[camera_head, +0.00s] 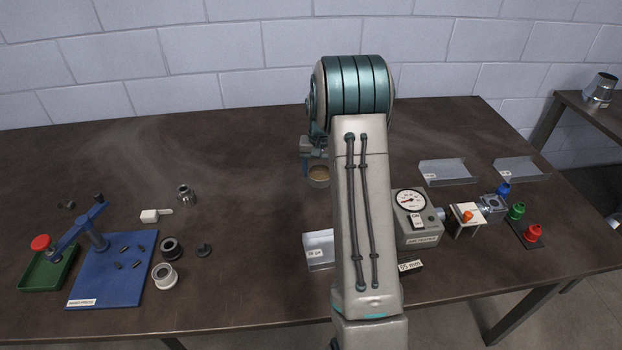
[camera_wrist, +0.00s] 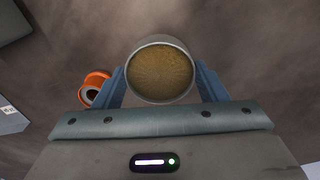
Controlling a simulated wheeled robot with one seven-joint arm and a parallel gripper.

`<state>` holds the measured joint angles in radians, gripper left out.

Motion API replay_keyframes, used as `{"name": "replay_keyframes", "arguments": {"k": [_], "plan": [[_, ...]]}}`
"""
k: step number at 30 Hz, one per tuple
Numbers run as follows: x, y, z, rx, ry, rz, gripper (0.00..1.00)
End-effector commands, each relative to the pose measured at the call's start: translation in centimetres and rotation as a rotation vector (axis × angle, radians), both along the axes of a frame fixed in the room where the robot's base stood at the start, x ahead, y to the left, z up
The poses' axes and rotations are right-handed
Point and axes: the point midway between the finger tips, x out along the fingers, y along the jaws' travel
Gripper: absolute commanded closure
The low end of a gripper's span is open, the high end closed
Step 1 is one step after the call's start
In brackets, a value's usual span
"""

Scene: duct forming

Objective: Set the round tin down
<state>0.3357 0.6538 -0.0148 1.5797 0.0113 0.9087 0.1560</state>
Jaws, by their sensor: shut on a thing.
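The round tin (camera_wrist: 160,72) is between the two blue fingers of my gripper (camera_wrist: 160,85) in the wrist view. Its open top faces the camera and shows a brownish-yellow inside with a grey rim. In the head view the tin (camera_head: 319,178) shows below my gripper (camera_head: 314,160), just left of my arm, over the dark table (camera_head: 250,240). My gripper is shut on the tin's sides. I cannot tell whether the tin's base touches the table.
An orange ring-shaped part (camera_wrist: 95,88) lies left of the tin in the wrist view. A white-labelled tray (camera_head: 319,250) and a gauge box (camera_head: 416,218) stand nearer the front. A blue hand press (camera_head: 115,270) stands at left. The table between press and tin is largely clear.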

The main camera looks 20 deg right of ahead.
Motion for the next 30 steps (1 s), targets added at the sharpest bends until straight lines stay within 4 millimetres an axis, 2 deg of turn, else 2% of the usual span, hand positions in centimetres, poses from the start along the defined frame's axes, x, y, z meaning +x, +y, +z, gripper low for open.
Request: {"name": "replay_keyframes", "arguments": {"k": [6, 11, 17, 28, 29, 30], "plan": [[1.8, 1.7, -1.4, 0.000, -0.001, 0.000, 0.60], [1.9, 1.8, -2.5, 0.000, 0.002, -0.001, 0.60], [1.9, 1.8, -5.3, 0.001, 0.003, 0.000, 0.60], [1.9, 1.8, -6.0, 0.000, -0.001, 0.000, 0.60], [1.9, 1.8, -5.9, 0.000, -0.001, 0.000, 0.29], [1.9, 1.8, -5.8, 0.000, -0.001, 0.000, 0.18]]}}
